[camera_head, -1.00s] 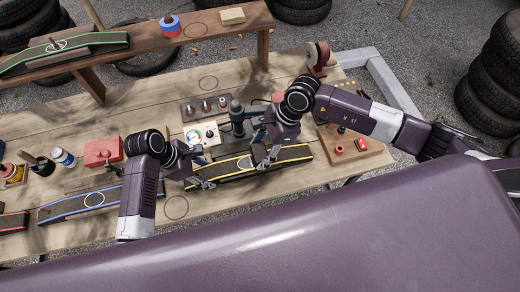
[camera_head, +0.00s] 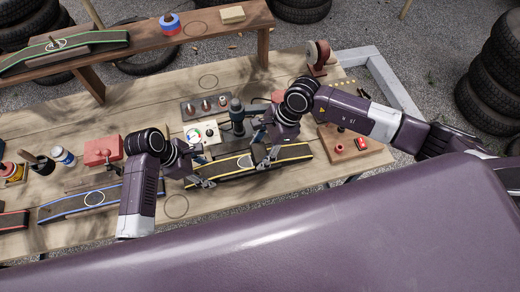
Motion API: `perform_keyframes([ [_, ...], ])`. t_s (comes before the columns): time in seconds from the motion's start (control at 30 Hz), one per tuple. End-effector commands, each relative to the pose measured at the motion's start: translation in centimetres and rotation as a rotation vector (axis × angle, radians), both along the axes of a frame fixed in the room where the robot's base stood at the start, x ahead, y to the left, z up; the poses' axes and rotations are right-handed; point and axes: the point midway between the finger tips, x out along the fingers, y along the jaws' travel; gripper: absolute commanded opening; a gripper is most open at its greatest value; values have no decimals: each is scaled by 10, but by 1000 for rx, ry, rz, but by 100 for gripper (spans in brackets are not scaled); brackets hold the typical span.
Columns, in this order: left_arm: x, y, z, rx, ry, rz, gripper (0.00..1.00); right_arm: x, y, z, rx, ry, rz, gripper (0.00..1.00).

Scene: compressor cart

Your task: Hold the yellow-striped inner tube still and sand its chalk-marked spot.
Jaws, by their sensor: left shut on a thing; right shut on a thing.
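The yellow-striped inner tube (camera_head: 285,156) is a flat dark strip with yellow edges, lying on the wooden bench at the front. A pale chalk ring (camera_head: 244,162) marks its middle. My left gripper (camera_head: 207,184) is shut at the tube's left end. My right gripper (camera_head: 264,166) is low over the tube, just right of the chalk ring. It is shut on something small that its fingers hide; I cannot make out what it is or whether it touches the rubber.
A blue-striped tube (camera_head: 75,208) lies left on the bench (camera_head: 150,105). A white gauge box (camera_head: 194,134), a dark upright tool (camera_head: 237,118) and a metal tray (camera_head: 187,109) stand behind the tube. A wooden tray (camera_head: 331,143) is to the right.

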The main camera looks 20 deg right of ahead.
Motion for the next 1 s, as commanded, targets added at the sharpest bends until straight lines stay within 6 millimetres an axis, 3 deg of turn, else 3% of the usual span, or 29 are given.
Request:
perform_keyframes([
  [1.0, 0, 0, 0, -1, -1, 0, 10, 0, 1, -11, 1, 0, 0, 31],
])
